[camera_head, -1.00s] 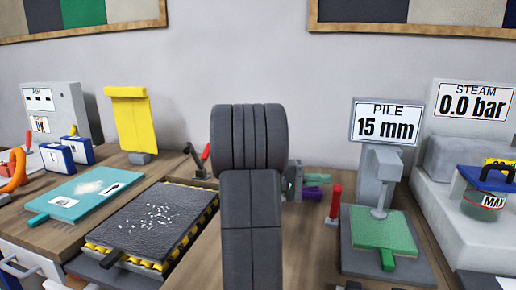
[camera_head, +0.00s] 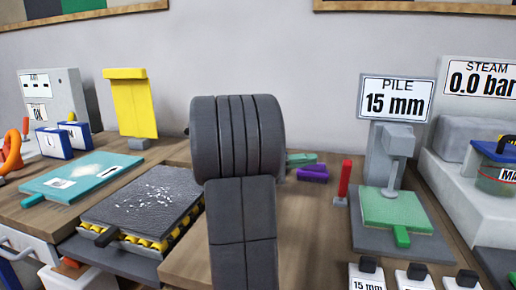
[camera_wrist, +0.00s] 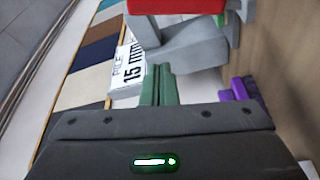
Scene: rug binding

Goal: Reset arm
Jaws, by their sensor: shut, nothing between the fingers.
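My gripper (camera_wrist: 160,88) shows in the wrist view as two green fingers pressed together. It is shut and nothing shows between the fingers. It points toward the grey pile gauge (camera_wrist: 185,50) and its "PILE 15 mm" sign (camera_wrist: 128,70), apart from them as far as I can tell. In the head view my own dark arm fills the middle and hides most of the gripper. A green tip shows just right of the arm, but I cannot tell for sure that it is the fingers.
A purple piece (camera_head: 313,172) lies on the bench right of my arm. A red handle (camera_head: 343,182) stands beside the pile gauge's green plate (camera_head: 395,208). A steam unit (camera_head: 480,90) is at the right. A dark pad (camera_head: 150,205) and teal board (camera_head: 85,178) lie left.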

